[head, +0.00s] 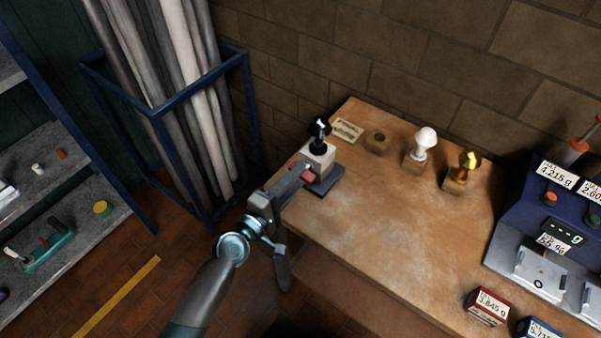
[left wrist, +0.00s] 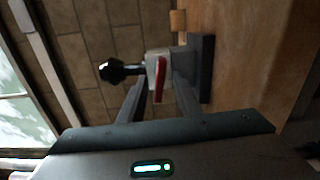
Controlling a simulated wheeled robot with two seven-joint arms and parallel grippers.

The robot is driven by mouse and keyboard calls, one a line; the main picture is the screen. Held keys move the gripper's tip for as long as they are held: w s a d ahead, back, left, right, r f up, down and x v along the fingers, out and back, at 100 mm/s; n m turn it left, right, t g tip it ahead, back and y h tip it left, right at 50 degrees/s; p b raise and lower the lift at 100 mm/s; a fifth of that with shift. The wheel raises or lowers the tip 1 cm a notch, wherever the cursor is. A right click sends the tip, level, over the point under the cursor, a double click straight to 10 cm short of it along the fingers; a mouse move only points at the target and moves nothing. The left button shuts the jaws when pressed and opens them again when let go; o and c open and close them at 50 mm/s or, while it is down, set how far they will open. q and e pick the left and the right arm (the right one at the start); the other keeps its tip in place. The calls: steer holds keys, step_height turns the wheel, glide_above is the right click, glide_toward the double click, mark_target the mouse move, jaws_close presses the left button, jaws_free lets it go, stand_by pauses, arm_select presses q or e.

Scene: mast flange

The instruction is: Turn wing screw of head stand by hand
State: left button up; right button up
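The head stand (head: 318,157) is a pale block on a dark base plate (head: 328,181), with a black faceted head on a stem (head: 319,131). It stands at the table's left corner and shows sideways in the left wrist view (left wrist: 181,62). Its red wing screw (left wrist: 160,78) is on the face toward my left gripper; in the head view the gripper partly hides it. My left gripper (left wrist: 160,92) is open, with its two fingers either side of the red wing and gaps showing between. In the head view it (head: 300,178) reaches in from the lower left. My right gripper is not in view.
A blue scale unit (head: 541,232) is at right. A blue rack (head: 172,107) stands left. The table's middle is clear.

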arm_select(q)
steer(key=shift+v, duration=1.45)
steer(key=shift+s, duration=0.1)
